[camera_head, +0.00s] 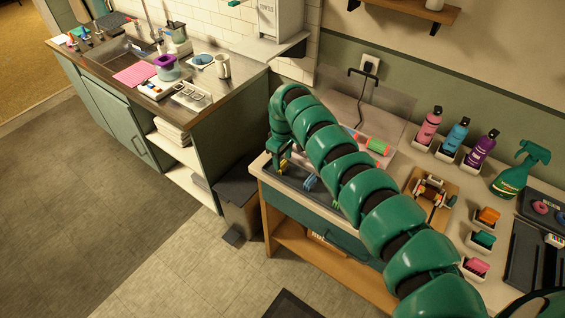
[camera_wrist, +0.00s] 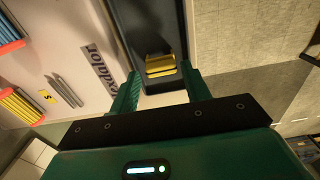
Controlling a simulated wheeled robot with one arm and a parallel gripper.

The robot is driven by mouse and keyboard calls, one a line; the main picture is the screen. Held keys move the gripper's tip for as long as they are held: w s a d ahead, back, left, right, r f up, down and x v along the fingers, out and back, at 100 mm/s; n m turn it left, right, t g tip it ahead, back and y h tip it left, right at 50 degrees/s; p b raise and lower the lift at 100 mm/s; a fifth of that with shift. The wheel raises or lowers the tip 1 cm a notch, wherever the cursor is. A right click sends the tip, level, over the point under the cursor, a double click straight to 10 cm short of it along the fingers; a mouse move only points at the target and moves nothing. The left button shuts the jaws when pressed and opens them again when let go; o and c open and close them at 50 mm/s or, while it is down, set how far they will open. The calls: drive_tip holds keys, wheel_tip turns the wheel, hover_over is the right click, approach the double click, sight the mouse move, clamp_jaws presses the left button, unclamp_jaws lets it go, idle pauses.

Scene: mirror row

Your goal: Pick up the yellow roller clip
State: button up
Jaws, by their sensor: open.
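The yellow roller clip (camera_wrist: 160,66) lies in a dark tray (camera_wrist: 148,18) and shows between my gripper's fingers in the wrist view. In the head view the clip (camera_head: 283,166) is a small yellow spot at the left end of the tray (camera_head: 324,197), just below my gripper (camera_head: 279,160). My gripper (camera_wrist: 160,74) is open, with one green finger on each side of the clip and nothing held. I cannot tell how high the fingertips are above it. A blue clip (camera_head: 309,183) lies to its right in the same tray.
Coloured rollers (camera_wrist: 12,32) and grey pins (camera_wrist: 64,90) lie left of the tray in the wrist view. In the head view, several bottles (camera_head: 459,136) stand along the wall, with small clip trays (camera_head: 483,240) at right. The floor (camera_head: 170,180) at left is clear.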

drive_tip(key=shift+f, duration=1.4)
drive_tip(key=c, duration=0.7)
drive_tip(key=shift+r, duration=0.1)
drive_tip(key=shift+c, duration=0.2)
